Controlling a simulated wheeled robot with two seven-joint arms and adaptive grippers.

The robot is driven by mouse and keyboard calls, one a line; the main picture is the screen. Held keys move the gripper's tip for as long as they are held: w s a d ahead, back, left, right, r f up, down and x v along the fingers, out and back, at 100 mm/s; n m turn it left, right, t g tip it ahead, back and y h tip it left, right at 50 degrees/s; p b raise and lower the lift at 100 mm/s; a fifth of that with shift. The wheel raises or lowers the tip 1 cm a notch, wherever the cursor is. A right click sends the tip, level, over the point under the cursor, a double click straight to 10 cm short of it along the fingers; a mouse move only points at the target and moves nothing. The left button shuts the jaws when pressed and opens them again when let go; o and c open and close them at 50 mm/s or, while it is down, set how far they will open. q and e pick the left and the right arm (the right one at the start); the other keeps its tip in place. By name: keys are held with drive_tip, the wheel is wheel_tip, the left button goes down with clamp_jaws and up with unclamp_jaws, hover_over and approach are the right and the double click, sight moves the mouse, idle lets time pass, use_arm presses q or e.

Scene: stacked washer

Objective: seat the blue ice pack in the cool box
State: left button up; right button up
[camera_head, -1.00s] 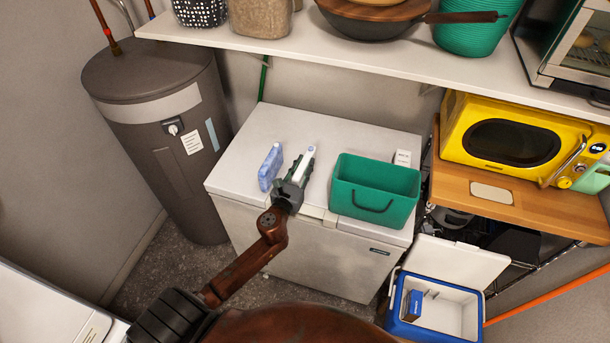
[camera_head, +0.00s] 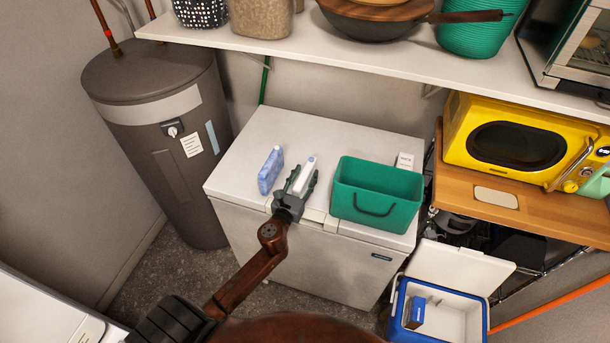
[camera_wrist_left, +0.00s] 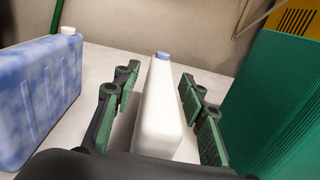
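The blue ice pack (camera_head: 271,170) stands upright on the white chest freezer's lid, left of my left gripper. It also shows at the left of the left wrist view (camera_wrist_left: 38,95), outside the fingers. My left gripper (camera_head: 303,180) is open around a white pack with a blue cap (camera_wrist_left: 158,110). Gaps show between this pack and both fingers. The white pack also shows in the head view (camera_head: 305,176). The cool box (camera_head: 398,323) is blue with a white inside, stands low at the right with its lid open, and holds a small blue item (camera_head: 417,313). My right gripper is out of view.
A green bin (camera_head: 376,200) stands on the freezer lid (camera_head: 262,130), right of my left gripper. A small white box (camera_head: 404,161) is behind it. A shelf (camera_head: 340,55) overhangs the back. A yellow microwave (camera_head: 515,143) is at the right, a grey tank (camera_head: 165,140) at the left.

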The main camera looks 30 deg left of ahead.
sight(295, 192)
use_arm(q)
drive_tip(key=shift+r, duration=0.1)
drive_tip(key=s, duration=0.4)
drive_tip(key=s+d, duration=0.1)
drive_tip(key=s, duration=0.3)
drive_tip(key=s+d, duration=0.1)
drive_tip(key=s, duration=0.2)
drive_tip(key=shift+s, duration=0.4)
